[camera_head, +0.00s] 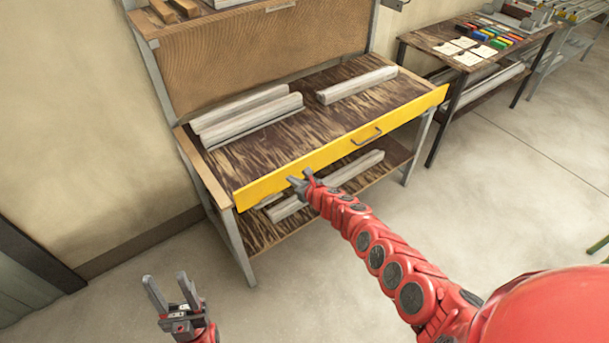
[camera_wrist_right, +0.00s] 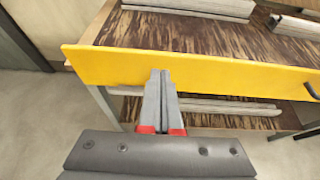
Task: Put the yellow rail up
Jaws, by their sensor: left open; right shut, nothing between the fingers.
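The yellow rail (camera_head: 340,149) is a long flat board with a dark handle (camera_head: 367,136), running along the front edge of the wooden bench. In the right wrist view the rail (camera_wrist_right: 200,70) spans most of the width. My right gripper (camera_head: 305,181) is shut and empty at the rail's lower edge, left of the handle. In the right wrist view its fingers (camera_wrist_right: 161,76) overlap the rail; I cannot tell whether they touch it. My left gripper (camera_head: 170,290) is open and empty, low over the floor, left of the bench.
Pale profiles lie on the bench top (camera_head: 300,110), including a pair (camera_head: 245,116) at left and one (camera_head: 357,85) at right. More profiles (camera_head: 340,175) lie on the lower shelf. A second table (camera_head: 450,48) stands at back right.

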